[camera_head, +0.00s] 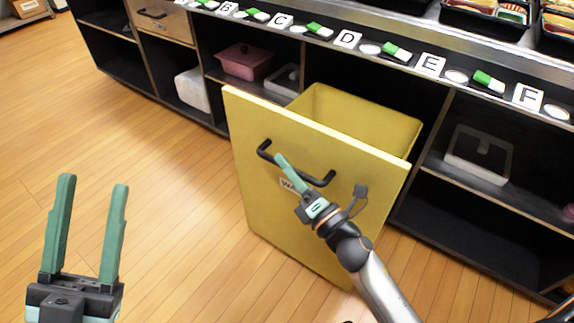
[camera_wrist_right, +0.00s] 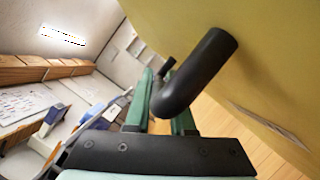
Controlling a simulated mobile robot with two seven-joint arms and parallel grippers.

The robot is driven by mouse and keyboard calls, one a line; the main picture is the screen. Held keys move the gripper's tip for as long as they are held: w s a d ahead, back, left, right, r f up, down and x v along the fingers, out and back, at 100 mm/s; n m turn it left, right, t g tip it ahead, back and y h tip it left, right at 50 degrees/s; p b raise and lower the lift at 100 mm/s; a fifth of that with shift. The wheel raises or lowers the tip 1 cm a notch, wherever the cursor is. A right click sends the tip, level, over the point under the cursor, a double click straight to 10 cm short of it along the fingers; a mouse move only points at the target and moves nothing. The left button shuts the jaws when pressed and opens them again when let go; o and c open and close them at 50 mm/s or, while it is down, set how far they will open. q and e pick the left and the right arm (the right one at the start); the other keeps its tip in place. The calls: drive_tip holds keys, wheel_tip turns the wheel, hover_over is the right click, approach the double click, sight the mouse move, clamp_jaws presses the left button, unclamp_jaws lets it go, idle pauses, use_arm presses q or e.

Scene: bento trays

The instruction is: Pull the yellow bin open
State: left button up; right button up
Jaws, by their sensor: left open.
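The yellow bin (camera_head: 262,208) stands tilted out of the dark cabinet, its top open and its inside looking empty. Its front carries a black bar handle (camera_head: 320,181) and a white label, partly hidden by my right gripper. My right gripper (camera_head: 281,160) is at the handle. In the right wrist view the handle (camera_wrist_right: 205,70) runs between the green fingers, which look closed around it. My left gripper (camera_head: 94,181) is open and empty, over the floor at lower left, well away from the bin.
The cabinet's shelves hold a pink box (camera_head: 245,62), a white container (camera_head: 192,88) and a clear-lidded box (camera_head: 479,155). The counter above has letter cards and green-white items. The wooden floor (camera_head: 150,150) left of the bin is clear.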

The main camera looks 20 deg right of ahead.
drive_tip(key=o, duration=0.4)
drive_tip(key=shift+c, duration=0.2)
drive_tip(key=shift+s, duration=0.1)
drive_tip(key=v, duration=1.2)
drive_tip(key=shift+s+d+f, duration=0.1)
drive_tip(key=shift+s+d, duration=0.05)
